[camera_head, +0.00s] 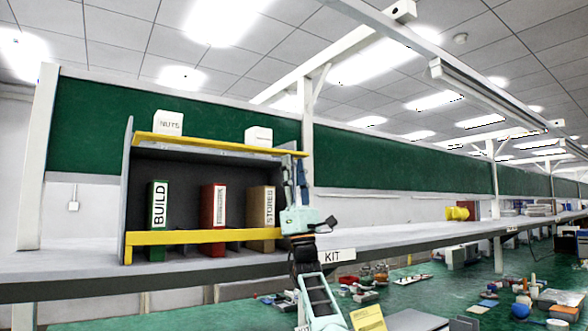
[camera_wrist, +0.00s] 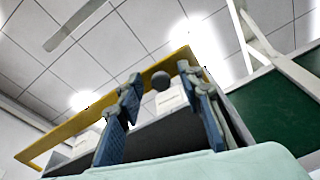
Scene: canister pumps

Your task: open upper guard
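The upper guard (camera_head: 215,144) is a yellow bar along the top front edge of a dark grey shelf unit (camera_head: 128,180). In the wrist view the upper guard (camera_wrist: 75,125) crosses diagonally beyond the fingers. A dark round knob (camera_wrist: 161,80) shows in front of it, between the two fingers in the picture. My gripper (camera_head: 296,168) points up near the right end of the unit, just below the guard's right end. In the wrist view my gripper (camera_wrist: 160,95) is open, its blue-padded fingers apart with nothing held. I cannot tell how far the knob is from the fingertips.
A lower yellow guard (camera_head: 190,237) runs across binders marked BUILD (camera_head: 157,215) and STORES (camera_head: 262,212), with a red binder (camera_head: 214,208) between. White boxes (camera_head: 168,122) (camera_head: 259,136) sit on top.

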